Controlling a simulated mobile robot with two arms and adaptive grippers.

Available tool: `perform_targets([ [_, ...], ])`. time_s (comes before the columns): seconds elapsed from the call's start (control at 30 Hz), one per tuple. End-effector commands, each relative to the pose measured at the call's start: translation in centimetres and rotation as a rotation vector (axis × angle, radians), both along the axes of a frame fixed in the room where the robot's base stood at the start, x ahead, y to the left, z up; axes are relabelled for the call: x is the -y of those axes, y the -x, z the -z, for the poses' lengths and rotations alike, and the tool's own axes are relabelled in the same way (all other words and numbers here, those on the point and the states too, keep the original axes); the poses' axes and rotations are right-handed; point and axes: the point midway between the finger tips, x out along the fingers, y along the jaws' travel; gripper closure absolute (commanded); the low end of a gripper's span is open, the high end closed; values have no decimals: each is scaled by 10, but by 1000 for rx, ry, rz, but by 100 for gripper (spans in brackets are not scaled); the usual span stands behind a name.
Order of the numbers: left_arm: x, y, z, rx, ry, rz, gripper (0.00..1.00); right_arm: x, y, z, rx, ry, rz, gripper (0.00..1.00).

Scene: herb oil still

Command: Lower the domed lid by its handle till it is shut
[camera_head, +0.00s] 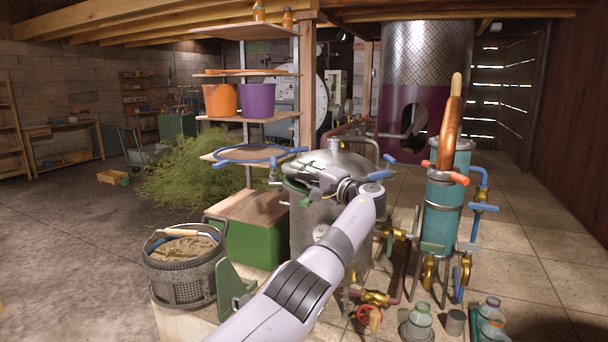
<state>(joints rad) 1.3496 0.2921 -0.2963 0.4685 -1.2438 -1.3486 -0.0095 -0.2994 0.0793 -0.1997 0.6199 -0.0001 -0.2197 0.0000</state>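The domed lid (326,163) is shiny metal and sits over the mouth of the round steel still pot (312,235). It looks almost level; my arm and gripper cover its front rim, so I cannot tell whether a gap is left there. My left arm reaches in from the bottom, and my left gripper (298,187) is at the lid's front left edge. The lid's handle is not clear to see; a dark green piece shows by the fingers. The fingers are too small and overlapped to tell whether they are closed on it. My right gripper is not in view.
Blue clamp bars stand around the pot's rim. A teal condenser (441,215) with a copper pipe (451,125) stands to the right. Jars (419,320) stand at the front right.

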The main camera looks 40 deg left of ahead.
Motion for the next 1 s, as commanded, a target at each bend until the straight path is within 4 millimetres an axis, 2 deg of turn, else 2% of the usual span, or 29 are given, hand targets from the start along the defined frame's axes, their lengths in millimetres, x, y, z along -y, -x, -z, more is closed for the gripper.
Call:
perform_targets([
  [0.13, 0, 0, -3, 3, -5, 0, 65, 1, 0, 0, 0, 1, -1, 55],
  [0.4, 0, 0, -3, 3, -5, 2, 65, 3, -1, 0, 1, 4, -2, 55],
  [0.53, 8, 0, -2, 4, -5, 3, 65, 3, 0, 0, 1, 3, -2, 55],
  [0.67, 28, 0, 0, 6, -6, 7, 65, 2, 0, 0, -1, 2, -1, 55],
  [1.0, 98, 5, 6, 4, -5, 5, 65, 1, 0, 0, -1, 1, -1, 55],
])
